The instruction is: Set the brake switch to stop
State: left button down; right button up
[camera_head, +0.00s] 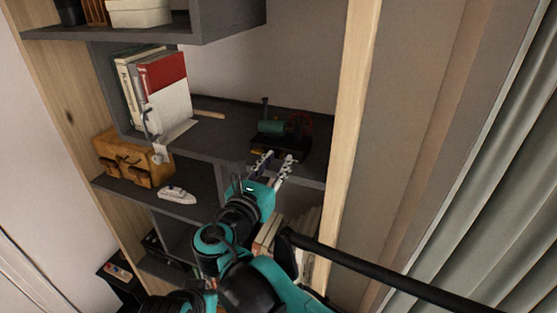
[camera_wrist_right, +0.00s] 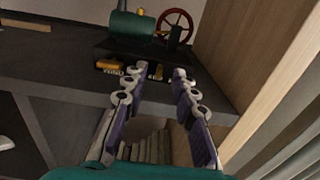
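A small steam engine model with a green boiler (camera_head: 271,127) and a red spoked wheel (camera_head: 300,124) stands on a dark base on the middle shelf. In the right wrist view the boiler (camera_wrist_right: 131,27) and wheel (camera_wrist_right: 175,25) show at the top, with small brass parts (camera_wrist_right: 108,66) at the base's front. I cannot tell which part is the brake switch. My right gripper (camera_head: 276,158) is open and empty, just in front of the engine's base. Its fingertips (camera_wrist_right: 160,74) overlap a brass part in view; contact cannot be told. My left gripper is not in view.
The dark shelf (camera_head: 221,139) has bare room left of the engine. A wooden upright (camera_head: 350,150) stands close on the right. Books (camera_head: 163,85), a wooden box (camera_head: 132,159) and a small white boat-like object (camera_head: 177,194) are to the left. More books stand below the shelf.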

jog(key=v, duration=0.6)
jog(key=shift+s, duration=0.1)
